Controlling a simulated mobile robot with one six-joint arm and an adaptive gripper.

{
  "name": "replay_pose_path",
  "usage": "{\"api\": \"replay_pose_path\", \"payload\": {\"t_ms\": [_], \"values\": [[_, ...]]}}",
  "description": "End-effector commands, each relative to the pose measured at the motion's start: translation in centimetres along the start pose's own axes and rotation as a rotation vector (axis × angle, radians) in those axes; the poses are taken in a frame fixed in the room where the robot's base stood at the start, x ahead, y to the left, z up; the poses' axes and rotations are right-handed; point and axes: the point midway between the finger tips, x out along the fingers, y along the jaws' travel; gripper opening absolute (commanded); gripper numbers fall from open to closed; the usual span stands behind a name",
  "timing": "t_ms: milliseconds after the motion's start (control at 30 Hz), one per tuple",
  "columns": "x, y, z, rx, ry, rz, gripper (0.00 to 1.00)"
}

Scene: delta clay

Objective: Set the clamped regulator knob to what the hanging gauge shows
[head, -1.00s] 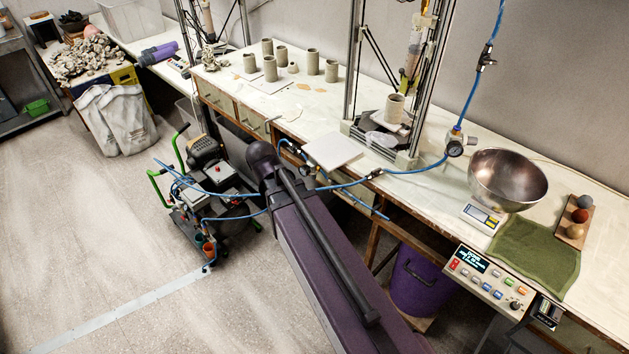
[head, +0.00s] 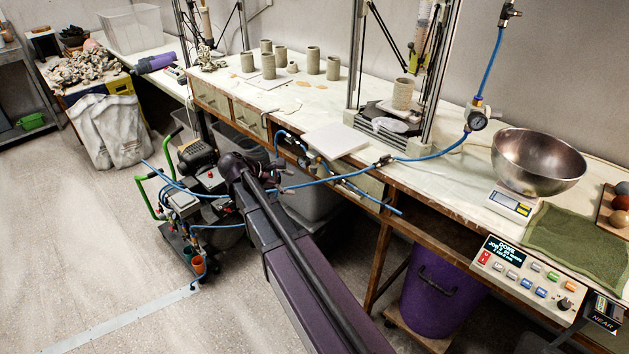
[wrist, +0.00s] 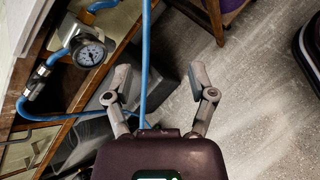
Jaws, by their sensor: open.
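A round gauge (head: 477,121) with a white fitting hangs at the end of a blue hose at the right of the head view; its needle is too small to read there.
Blue hoses run across the bench front near my arm. A compressor cart (head: 190,205) stands at the left. A purple bin (head: 440,285) is under the bench. A steel bowl (head: 538,165) and a control box (head: 525,278) are at the right.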

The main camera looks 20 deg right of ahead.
Motion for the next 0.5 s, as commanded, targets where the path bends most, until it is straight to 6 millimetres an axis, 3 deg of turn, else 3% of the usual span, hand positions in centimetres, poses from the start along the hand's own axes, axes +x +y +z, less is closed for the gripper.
{"api": "replay_pose_path", "payload": {"t_ms": [33, 500], "values": [[0.9, 0.3, -1.6, -0.034, -0.031, 0.019, 0.72], [2.6, 4.0, -7.1, -0.347, -0.36, 0.145, 0.72]]}}
